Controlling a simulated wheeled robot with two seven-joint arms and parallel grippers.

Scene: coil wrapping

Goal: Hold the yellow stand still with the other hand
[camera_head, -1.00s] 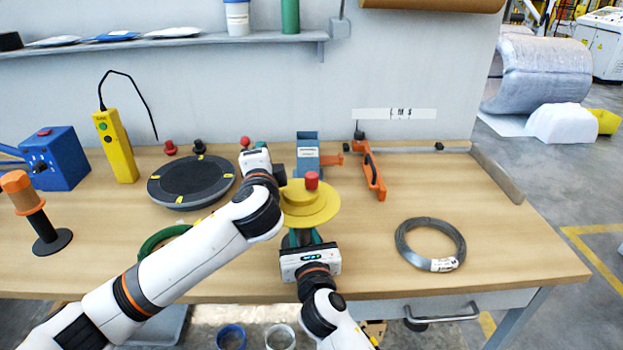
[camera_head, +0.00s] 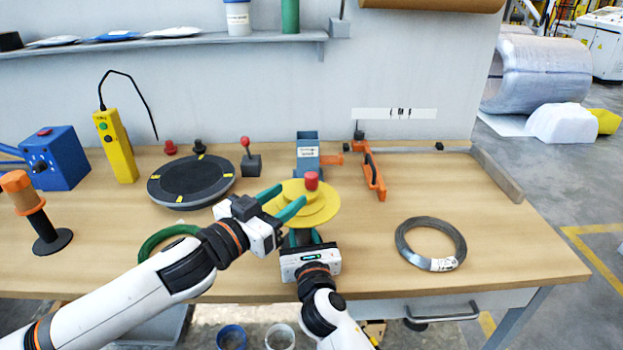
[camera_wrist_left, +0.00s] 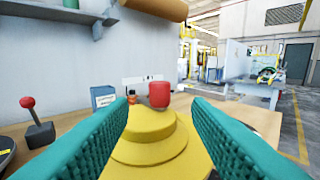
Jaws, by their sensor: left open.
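The yellow stand (camera_head: 318,207) is a stepped round disc with a red knob (camera_head: 312,181) on top, in the middle of the table. My left gripper (camera_head: 284,202) is open at the stand's left side, with its green fingers pointing at it. In the left wrist view the yellow stand (camera_wrist_left: 150,139) shows between the two spread fingers. My right gripper (camera_head: 306,240) is at the stand's front edge. Its fingertips are partly hidden, and I cannot tell whether it is shut on the stand.
A grey wire coil (camera_head: 404,245) lies to the right. A green coil (camera_head: 150,246) lies partly behind my left arm. A black turntable (camera_head: 190,182), a red-knobbed lever (camera_head: 250,165), a blue block (camera_head: 307,150) and an orange tool (camera_head: 375,178) stand behind.

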